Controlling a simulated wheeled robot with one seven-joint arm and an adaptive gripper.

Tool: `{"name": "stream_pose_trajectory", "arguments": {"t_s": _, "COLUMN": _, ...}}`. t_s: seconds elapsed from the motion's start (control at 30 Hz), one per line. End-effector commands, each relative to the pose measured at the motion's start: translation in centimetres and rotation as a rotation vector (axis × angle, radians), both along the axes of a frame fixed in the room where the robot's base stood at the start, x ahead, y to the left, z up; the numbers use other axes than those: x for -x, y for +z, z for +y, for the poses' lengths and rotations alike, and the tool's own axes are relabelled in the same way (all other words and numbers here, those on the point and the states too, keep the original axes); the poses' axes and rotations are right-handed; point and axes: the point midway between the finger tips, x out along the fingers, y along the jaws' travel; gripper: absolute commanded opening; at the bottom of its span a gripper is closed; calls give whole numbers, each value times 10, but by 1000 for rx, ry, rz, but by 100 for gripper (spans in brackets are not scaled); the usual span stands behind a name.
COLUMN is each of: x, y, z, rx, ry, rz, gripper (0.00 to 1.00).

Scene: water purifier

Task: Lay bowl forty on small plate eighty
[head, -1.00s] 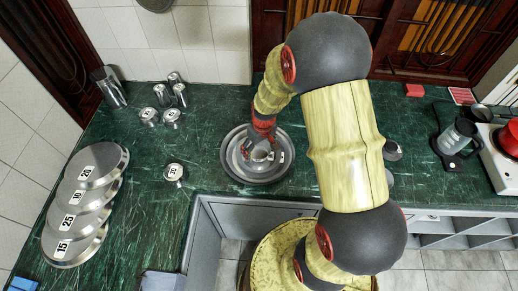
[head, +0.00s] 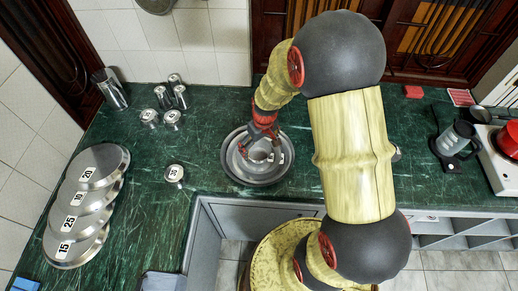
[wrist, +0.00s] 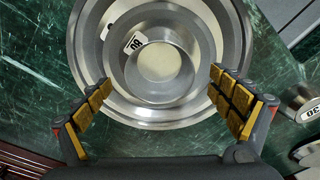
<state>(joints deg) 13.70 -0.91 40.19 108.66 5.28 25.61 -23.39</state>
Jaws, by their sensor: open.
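A steel bowl (wrist: 158,65) sits upright inside a round small plate (wrist: 108,55) in the wrist view. A label reading 80 shows on the plate, beside the bowl. A wider grey dish rim surrounds them. In the head view the same stack, with its outer dish rim (head: 232,172), rests on the green counter near its front edge. I cannot read a number on the bowl. My gripper (wrist: 166,98) is open and empty, its yellow-padded fingers spread apart above the near side of the stack. In the head view my gripper (head: 262,138) partly covers the bowl.
Overlapping steel lids (head: 80,205) lie at the left. A small steel container (head: 174,173) stands left of the stack, with several more (head: 172,118) behind it. A grey pitcher (head: 455,137) and stove (head: 495,148) are at the right. Green counter is clear around the stack.

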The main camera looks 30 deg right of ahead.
Motion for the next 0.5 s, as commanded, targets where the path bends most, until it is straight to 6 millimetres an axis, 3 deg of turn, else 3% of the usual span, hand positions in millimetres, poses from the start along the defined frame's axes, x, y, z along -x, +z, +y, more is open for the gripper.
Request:
{"name": "stream_pose_trajectory", "arguments": {"t_s": 0.03, "x": 0, "y": 15, "z": 0, "rx": 1, "ry": 0, "rz": -4, "gripper": 93}}
{"name": "stream_pose_trajectory", "arguments": {"t_s": 0.2, "x": 5, "y": 49, "z": -1, "rx": 1, "ry": -1, "rz": -3, "gripper": 93}}
{"name": "stream_pose_trajectory", "arguments": {"t_s": 0.5, "x": 10, "y": 84, "z": -1, "rx": 0, "ry": 0, "rz": 0, "gripper": 93}}
